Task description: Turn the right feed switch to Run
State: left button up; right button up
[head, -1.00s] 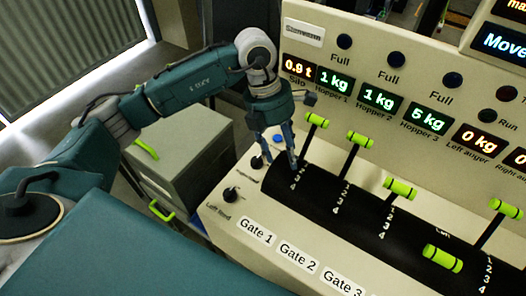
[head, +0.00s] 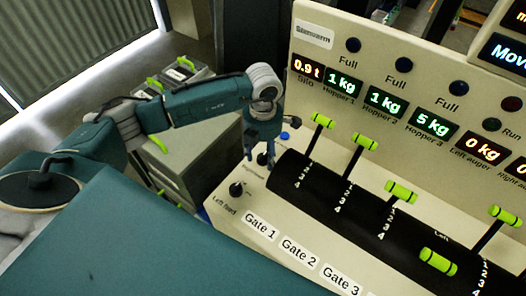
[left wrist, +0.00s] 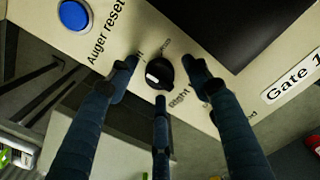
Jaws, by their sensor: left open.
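The right feed switch (left wrist: 160,72) is a black round knob with a white mark, on the cream panel beside the word "Right". My right gripper is not in view.
The left feed knob (head: 236,189) is close by, towards the front. A blue Auger reset button (head: 285,136) is just behind my gripper. The black drum (head: 320,198) with green-handled gate levers (head: 365,142) stands to the right. A grey drawer cabinet (head: 185,150) is at the left.

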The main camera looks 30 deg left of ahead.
pick_arm(q)
jog(key=shift+f, duration=0.15)
jog(key=c, duration=1.2)
jog(key=shift+o, duration=0.2)
jog(key=shift+w+f+m+b, duration=0.1)
jog(key=shift+m+b, duration=0.3)
jog(key=shift+b, duration=0.25)
jog(key=m+b, duration=0.8)
jog(key=b, duration=0.2)
jog(key=shift+m+b, duration=1.7)
jog(key=shift+b, duration=0.05)
jog(key=shift+r, duration=0.2)
